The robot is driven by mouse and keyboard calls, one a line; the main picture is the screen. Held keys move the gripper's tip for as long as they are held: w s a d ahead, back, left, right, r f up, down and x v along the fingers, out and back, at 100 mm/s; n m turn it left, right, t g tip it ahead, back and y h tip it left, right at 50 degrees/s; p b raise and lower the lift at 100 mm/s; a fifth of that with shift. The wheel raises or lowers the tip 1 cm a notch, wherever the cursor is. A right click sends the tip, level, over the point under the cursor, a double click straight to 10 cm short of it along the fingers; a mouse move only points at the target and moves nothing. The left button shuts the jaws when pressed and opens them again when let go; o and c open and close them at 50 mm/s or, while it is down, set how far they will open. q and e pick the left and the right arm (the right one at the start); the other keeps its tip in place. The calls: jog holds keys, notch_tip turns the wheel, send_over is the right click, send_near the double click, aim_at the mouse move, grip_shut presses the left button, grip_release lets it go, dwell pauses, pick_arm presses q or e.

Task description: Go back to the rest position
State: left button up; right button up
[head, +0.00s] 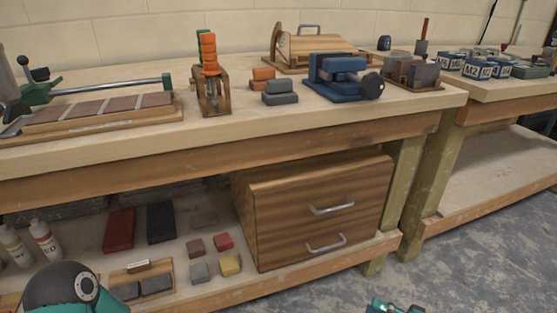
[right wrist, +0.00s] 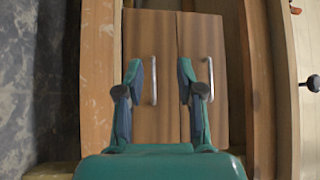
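My right gripper (right wrist: 162,82) is open in the right wrist view, its two fingers apart with nothing between them. It points toward the wooden drawer cabinet (right wrist: 168,40), which lies beyond the fingertips. In the head view only a small teal part of my right gripper (head: 395,308) shows at the bottom edge, in front of the bench. A teal rounded part of my left arm shows at the bottom left of the head view; the left gripper itself is out of the picture.
The workbench (head: 300,140) carries a blue vise (head: 342,77), an orange-topped clamp (head: 209,70) and stacked blocks (head: 279,92). The drawer cabinet (head: 318,215), its drawers shut, stands on the lower shelf (head: 215,293) beside loose blocks and bottles (head: 43,240). The floor (head: 455,270) at the right is clear.

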jog(key=w+a+r+m+t+h+p, duration=0.1)
jog(key=w+a+r+m+h, duration=0.15)
jog(key=a, duration=0.55)
jog(key=w+a+r+m+t+h+p, duration=0.15)
jog(key=a+r, duration=0.25)
jog(key=a, duration=0.5)
jog(key=s+d+f+n+g+h, duration=0.1)
jog(key=s+f+n+g+h, duration=0.15)
jog(key=s+f, duration=0.5)
jog(key=s+d+f+n+g+h, duration=0.1)
jog(key=s+f+g+h, duration=0.3)
jog(key=s, duration=0.6)
jog(key=s+d+f+n+g+h, duration=0.1)
jog(key=s+f+g+h, duration=0.3)
jog(key=s, duration=0.4)
notch_tip(320, 180, up, 37)
jog(key=p, duration=3.8)
jog(key=shift+d+n+y, duration=0.25)
jog(key=shift+n+y, duration=0.1)
jog(key=shift+n, duration=0.1)
